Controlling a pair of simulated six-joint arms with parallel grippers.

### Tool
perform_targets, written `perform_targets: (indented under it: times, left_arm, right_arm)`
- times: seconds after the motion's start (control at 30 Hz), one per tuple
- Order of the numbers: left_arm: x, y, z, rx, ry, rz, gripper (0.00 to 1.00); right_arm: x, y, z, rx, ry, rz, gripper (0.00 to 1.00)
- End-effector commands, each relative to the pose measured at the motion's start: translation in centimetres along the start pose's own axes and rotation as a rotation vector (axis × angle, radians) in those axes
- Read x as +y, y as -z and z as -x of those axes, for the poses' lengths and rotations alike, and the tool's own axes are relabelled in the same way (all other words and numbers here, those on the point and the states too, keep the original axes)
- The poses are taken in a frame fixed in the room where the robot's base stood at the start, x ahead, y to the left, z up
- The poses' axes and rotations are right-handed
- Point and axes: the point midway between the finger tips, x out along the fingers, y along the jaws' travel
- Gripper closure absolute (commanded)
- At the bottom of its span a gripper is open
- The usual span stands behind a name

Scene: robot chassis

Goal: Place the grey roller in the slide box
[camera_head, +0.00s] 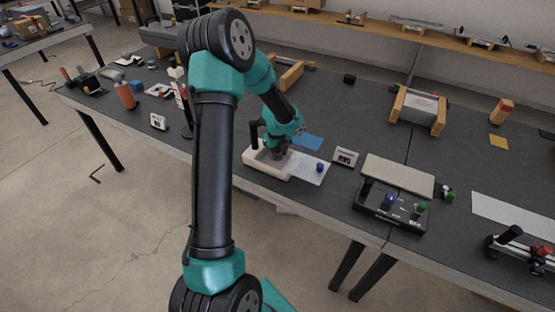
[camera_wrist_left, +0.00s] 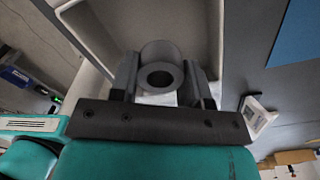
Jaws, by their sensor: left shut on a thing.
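My left gripper (camera_head: 277,155) is at the box's opening. In the left wrist view, its fingers (camera_wrist_left: 161,80) are shut on the grey roller (camera_wrist_left: 158,50), a short hollow cylinder seen end-on. The box's pale wall (camera_wrist_left: 219,40) shows around and beyond it there. I cannot tell whether the roller touches the box floor. My right gripper is out of view.
A small white display (camera_head: 346,157) stands right of the lid, with a blue mat (camera_head: 308,142) behind. A black control box (camera_head: 390,207) lies farther right. A large grey cylinder on wooden supports (camera_head: 397,103) stands behind. The table's front edge is close to the slide box.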

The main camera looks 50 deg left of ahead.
Motion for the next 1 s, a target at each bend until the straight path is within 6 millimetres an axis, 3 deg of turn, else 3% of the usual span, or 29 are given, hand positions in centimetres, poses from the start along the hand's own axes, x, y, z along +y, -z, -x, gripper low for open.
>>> perform_targets:
  times: [0.17,0.43,0.83,0.87,1.0]
  left_arm:
    - [0.0,0.0,-0.6,0.001,-0.002,0.0,0.82]
    - [0.0,0.0,-3.6,0.001,-0.001,0.0,0.82]
    - [0.0,0.0,-4.0,0.0,0.0,0.0,0.82]
    - [0.0,0.0,-4.0,0.0,0.0,0.0,0.56]
    - [0.0,0.0,-4.0,0.0,0.0,0.0,0.43]
  right_arm:
    - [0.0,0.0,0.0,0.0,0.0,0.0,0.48]
    - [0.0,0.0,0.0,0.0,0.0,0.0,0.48]
    - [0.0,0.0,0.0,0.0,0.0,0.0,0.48]
    - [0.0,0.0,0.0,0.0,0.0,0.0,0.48]
    - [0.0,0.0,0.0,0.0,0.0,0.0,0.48]
